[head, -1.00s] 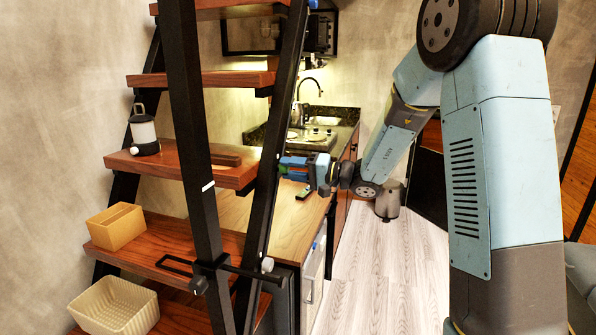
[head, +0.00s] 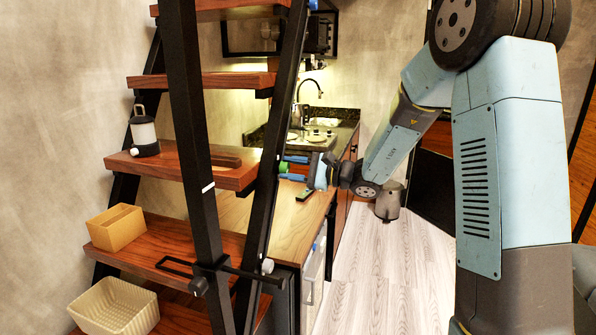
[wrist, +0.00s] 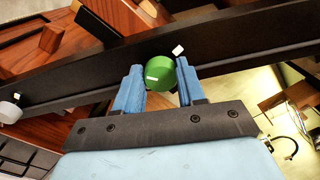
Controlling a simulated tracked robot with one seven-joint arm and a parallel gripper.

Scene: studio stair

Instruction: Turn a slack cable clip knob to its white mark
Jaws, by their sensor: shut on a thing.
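The green knob (wrist: 161,73) sits on the black stair rail (wrist: 92,73), with a short white line on its face. A white mark (wrist: 178,50) is on the rail just above and right of the knob; the knob's line points away from it, to the lower left. My gripper (wrist: 160,84) has its two blue fingers on either side of the knob and is shut on it. In the head view the knob (head: 283,167) shows at the rail, between the fingertips of my gripper (head: 290,168).
A pale knob (head: 267,265) is lower on the same rail, near a black crossbar. Wooden treads hold a lantern (head: 144,132), a tan box (head: 116,228) and a cream basket (head: 115,307). A counter with a sink stands behind. The floor (head: 380,270) at right is clear.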

